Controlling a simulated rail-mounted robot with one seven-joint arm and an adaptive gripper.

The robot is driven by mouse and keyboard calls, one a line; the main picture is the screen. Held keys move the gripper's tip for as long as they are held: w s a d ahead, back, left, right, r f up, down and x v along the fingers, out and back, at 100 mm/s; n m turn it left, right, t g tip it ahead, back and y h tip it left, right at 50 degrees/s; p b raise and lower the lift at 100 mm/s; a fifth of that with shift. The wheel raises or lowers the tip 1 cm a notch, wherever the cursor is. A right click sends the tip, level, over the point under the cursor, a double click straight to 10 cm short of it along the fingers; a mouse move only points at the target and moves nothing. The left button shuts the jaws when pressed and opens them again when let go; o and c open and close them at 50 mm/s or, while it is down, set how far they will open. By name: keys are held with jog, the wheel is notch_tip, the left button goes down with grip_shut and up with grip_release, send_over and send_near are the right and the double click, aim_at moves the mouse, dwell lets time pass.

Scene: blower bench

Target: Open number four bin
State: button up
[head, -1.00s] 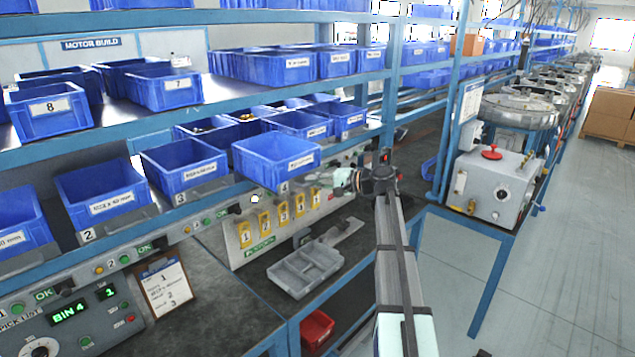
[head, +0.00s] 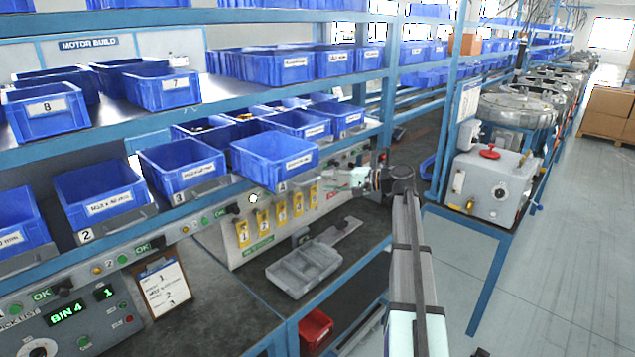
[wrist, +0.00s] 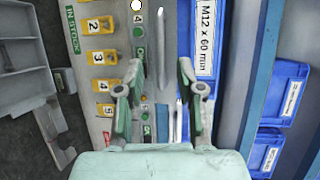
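The number four bin (head: 262,155) is a blue open-topped bin at the right of the lower shelf row. It juts out past the shelf edge, farther than bins 2 and 3, with its number 4 tag just below it. In the wrist view a blue bin front (wrist: 203,60) with an "M12 x 60 mm" label lies just right of the fingers. My gripper (wrist: 161,88) is open, with nothing between its two fingers. In the head view my gripper (head: 352,180) is to the right of the number four bin, with a visible gap; its fingertips are small there.
Bin 3 (head: 182,165) and bin 2 (head: 98,195) stand to the left. A panel (head: 240,235) with yellow number tags is below. A grey tray (head: 303,268) lies on the bench. A display (head: 68,313) reads BIN 4.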

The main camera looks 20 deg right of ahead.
jog(key=v, duration=0.6)
dwell(0.3)
